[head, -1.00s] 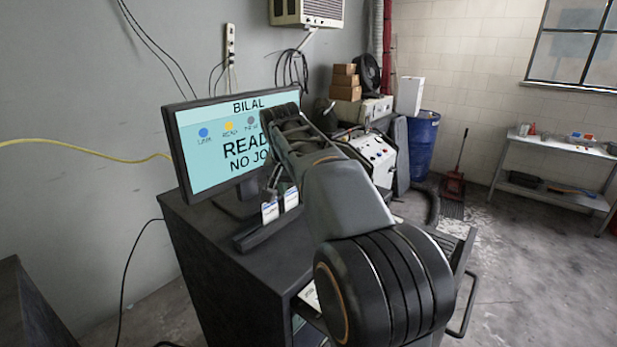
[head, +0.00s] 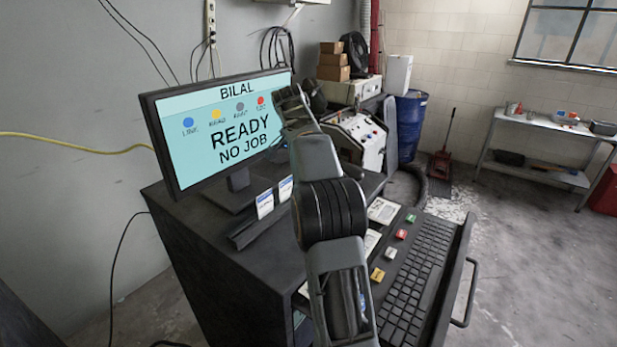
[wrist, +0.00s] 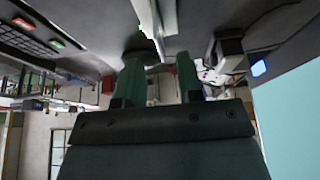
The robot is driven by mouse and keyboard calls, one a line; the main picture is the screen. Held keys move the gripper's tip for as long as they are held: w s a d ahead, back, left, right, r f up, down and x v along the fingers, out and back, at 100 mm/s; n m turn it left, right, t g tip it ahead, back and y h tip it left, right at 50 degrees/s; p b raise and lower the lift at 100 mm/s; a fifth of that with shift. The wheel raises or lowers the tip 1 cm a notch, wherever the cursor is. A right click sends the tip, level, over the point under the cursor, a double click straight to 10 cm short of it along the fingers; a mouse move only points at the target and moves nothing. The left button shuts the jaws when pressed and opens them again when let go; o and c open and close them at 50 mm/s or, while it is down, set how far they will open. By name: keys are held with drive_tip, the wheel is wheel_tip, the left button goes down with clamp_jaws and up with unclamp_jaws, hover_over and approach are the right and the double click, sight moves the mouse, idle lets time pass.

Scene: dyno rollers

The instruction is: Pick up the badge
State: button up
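Two small white badges with blue tops stand side by side in a black holder (head: 248,233) in front of the monitor. The left badge (head: 265,204) and the right badge (head: 286,189) both show in the head view.
The monitor (head: 225,130) stands on the dark cabinet behind the holder, and its screen fills the wrist view's right side. A keyboard (head: 416,270) with coloured buttons lies on a pulled-out tray to the right. A machine (head: 357,140) stands behind; open floor lies to the right.

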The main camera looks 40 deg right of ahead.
drive_tip(key=shift+p+x, duration=0.45)
drive_tip(key=shift+x, duration=2.8)
drive_tip(key=shift+c, duration=0.4)
clamp_jaws()
